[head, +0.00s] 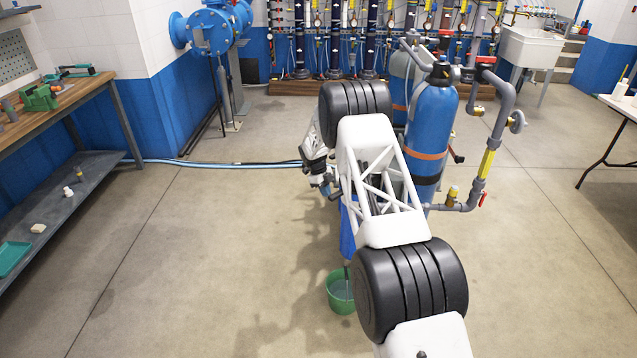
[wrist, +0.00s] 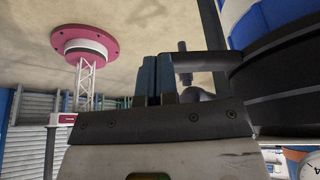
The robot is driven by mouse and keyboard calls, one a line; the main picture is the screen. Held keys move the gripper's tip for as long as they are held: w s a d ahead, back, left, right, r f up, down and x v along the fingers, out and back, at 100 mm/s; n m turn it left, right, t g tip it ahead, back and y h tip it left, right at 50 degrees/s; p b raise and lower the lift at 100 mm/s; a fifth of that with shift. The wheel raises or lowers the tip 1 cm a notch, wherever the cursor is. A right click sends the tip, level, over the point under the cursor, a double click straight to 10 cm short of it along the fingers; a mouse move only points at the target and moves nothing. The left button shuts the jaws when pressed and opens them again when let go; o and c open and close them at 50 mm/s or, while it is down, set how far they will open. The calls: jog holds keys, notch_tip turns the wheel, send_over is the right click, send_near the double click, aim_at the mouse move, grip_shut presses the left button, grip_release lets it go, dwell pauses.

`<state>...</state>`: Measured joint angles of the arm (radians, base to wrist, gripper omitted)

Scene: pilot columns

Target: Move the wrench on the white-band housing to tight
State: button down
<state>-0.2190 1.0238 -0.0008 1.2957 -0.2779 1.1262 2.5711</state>
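In the wrist view, a blue housing with a white band (wrist: 236,13) shows at the upper right, above a wide black collar (wrist: 285,75). A dark bar (wrist: 210,61), which looks like part of the wrench, runs from the collar toward my gripper (wrist: 157,60). A short dark peg (wrist: 184,62) stands by it. My gripper's two fingers are close together beside the bar, with nothing clearly seen between them. I cannot tell whether they touch the bar. In the head view, my gripper (head: 328,187) is left of my arm, which hides most of the housings.
A blue tank with an orange band (head: 432,115) and grey pipework (head: 500,130) stand right of my arm. A green bucket (head: 341,291) is on the floor below. A workbench (head: 60,105) is at left, and a hose (head: 230,163) crosses the floor. Open floor lies on both sides.

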jog(key=shift+s+f, duration=0.1)
jog(key=shift+f, duration=0.25)
jog(key=w+a+r, duration=0.5)
jog(key=r, duration=0.5)
jog(key=shift+w+a, duration=0.15)
jog(key=shift+w, duration=0.2)
jog(key=shift+w, duration=0.1)
dwell(0.4)
jog(key=shift+w+m+g+y, duration=0.4)
jog(key=shift+w+m, duration=1)
jog(key=shift+f, duration=0.15)
